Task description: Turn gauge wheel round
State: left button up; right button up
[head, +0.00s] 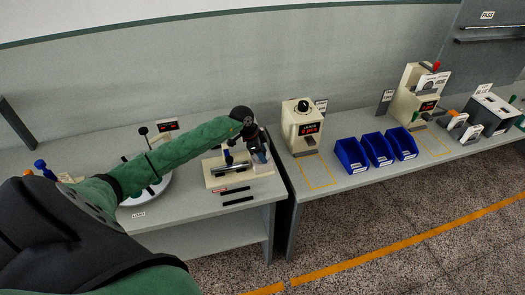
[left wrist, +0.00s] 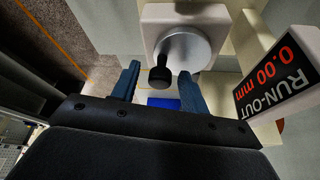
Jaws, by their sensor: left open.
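In the left wrist view, the gauge wheel (left wrist: 186,47) is a grey disc on a pale block, with a black crank knob (left wrist: 160,76) standing out from it. My left gripper (left wrist: 158,88) is open, its two blue fingers on either side of the knob's end. I cannot tell whether either finger touches it. A display (left wrist: 276,80) to the right reads RUN-OUT 0.00 mm. In the head view, my left gripper (head: 257,152) is over a cream fixture (head: 215,180) on the left bench and hides part of it; the wheel cannot be made out there. My right gripper is not in view.
Two dark rods (head: 237,200) lie in front of the fixture. A round pale plate (head: 155,190) is partly behind my arm. To the right stand a cream machine (head: 301,125), blue bins (head: 350,155) and a second machine (head: 408,95). A narrow gap separates the benches.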

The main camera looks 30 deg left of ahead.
pick_arm(q)
jog(key=shift+f, duration=0.1)
grip_shut()
